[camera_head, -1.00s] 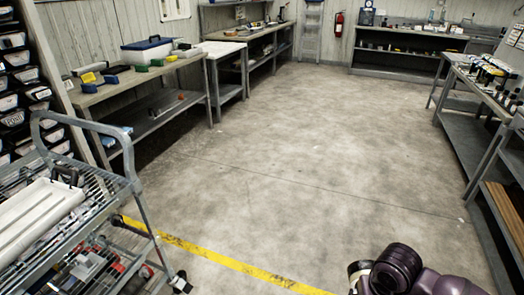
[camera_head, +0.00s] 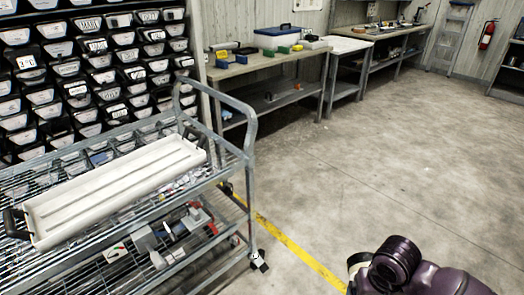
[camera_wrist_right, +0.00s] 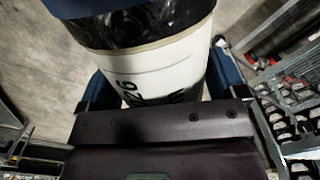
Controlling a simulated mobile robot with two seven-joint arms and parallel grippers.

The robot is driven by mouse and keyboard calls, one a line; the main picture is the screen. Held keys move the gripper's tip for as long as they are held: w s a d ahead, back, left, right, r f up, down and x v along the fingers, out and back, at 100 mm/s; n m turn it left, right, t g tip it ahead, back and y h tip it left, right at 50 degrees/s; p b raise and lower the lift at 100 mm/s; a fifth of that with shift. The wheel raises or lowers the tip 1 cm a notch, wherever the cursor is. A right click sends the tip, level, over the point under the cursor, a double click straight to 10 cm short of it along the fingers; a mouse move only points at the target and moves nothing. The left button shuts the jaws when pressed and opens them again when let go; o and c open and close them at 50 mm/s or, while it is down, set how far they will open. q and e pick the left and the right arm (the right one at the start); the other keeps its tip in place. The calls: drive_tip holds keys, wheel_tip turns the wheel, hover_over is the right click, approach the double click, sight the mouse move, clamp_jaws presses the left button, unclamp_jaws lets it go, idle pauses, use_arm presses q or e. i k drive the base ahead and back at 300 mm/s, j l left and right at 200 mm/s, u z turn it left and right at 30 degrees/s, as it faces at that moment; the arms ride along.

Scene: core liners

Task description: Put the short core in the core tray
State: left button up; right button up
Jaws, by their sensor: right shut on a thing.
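The core tray (camera_head: 110,188) is long and white with lengthwise channels and black end handles. It lies on the top shelf of the wire cart at the left of the head view, and its channels look empty. My right gripper (camera_wrist_right: 162,82) is shut on a white cylinder, the core (camera_wrist_right: 150,68), with black markings that read like "26", a glossy black band and a blue end. Its full length is cut off by the wrist view's top edge. In the head view only my right arm shows, at the bottom right, away from the tray. My left gripper is out of view.
The grey cart (camera_head: 247,150) has a raised handle rail at its right end and tools on its lower shelf. Behind it is a rack of labelled bins (camera_head: 85,75). A workbench (camera_head: 265,62) stands at the back. The concrete floor (camera_head: 370,165) between cart and arm is clear.

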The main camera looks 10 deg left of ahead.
sight(155, 168)
drive_tip(key=u, duration=0.85)
